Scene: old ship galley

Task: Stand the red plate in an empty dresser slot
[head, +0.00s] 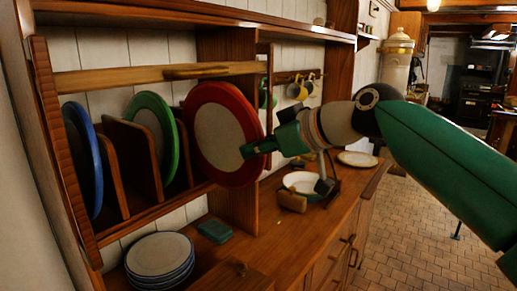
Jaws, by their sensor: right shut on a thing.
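The red plate (219,134), with a pale centre, stands upright at the right end of the dresser rack. My right gripper (254,150) is shut on its right-hand edge, with the arm reaching in from the right. The dresser rack (132,150) has wooden dividers. A blue plate (83,160) stands in its left slot and a green plate (152,125) stands farther right, behind a divider. The red plate hides the part of the rack behind it, so I cannot tell whether it is inside a slot. My left gripper is not in view.
A stack of plates (159,255) and a small green block (214,230) sit on the counter (285,240) below the rack. A white bowl (301,184) and a pale plate (357,159) stand farther back. Mugs (298,89) hang behind my gripper. A wooden rail (155,76) crosses above the plates.

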